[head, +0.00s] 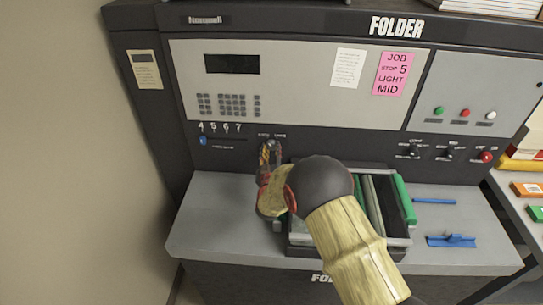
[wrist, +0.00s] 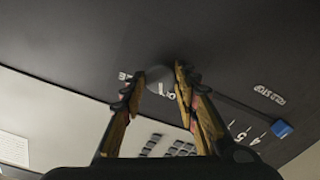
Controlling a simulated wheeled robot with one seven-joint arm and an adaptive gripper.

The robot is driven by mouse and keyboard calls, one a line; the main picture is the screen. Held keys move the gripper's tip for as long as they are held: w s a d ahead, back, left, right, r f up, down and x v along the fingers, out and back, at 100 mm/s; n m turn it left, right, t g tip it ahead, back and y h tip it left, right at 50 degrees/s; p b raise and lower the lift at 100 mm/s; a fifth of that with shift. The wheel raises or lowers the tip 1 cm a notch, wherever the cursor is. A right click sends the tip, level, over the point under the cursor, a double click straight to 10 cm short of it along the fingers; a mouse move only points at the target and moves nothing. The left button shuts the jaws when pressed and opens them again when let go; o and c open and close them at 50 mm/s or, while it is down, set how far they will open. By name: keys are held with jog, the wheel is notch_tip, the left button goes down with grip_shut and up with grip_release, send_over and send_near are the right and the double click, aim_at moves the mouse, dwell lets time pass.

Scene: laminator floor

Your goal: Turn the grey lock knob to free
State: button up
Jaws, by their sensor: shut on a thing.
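The grey lock knob (wrist: 158,75) is a round grey disc on the dark panel of the folder machine (head: 340,140). In the wrist view it sits between the two fingertips. My gripper (head: 269,153) reaches the panel at the left of centre in the head view, and its fingers also show in the wrist view (wrist: 156,84). It is shut on the knob. In the head view the fingers hide most of the knob. Small white labels stand beside it, partly covered in the wrist view, and I cannot tell which way the knob points.
A blue slider (head: 203,140) with a 4 to 7 scale is left of the knob. Levers and a red knob (head: 487,156) are at the right. A tray with green sides (head: 404,199) lies below my arm. A blue part (head: 451,241) rests on the grey shelf.

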jog(key=m+b, duration=0.2)
jog(key=b, duration=0.1)
jog(key=m+b, duration=0.2)
jog(key=b, duration=0.1)
jog(key=shift+f+m, duration=0.35)
jog(key=shift+m, duration=0.05)
jog(key=m+b, duration=0.3)
jog(key=b, duration=0.1)
jog(key=shift+m, duration=0.4)
jog(key=m+b, duration=0.4)
jog(key=b, duration=0.1)
jog(key=shift+h, duration=0.4)
jog(key=shift+r+m+b, duration=0.15)
jog(key=shift+m+b, duration=1.05)
jog(key=shift+b, duration=0.05)
jog(key=o, duration=1.1)
jog(key=shift+r, duration=0.1)
jog(key=shift+o, duration=0.3)
jog(key=s, duration=1.2)
jog(key=shift+a+f, duration=0.3)
jog(key=shift+f, duration=0.05)
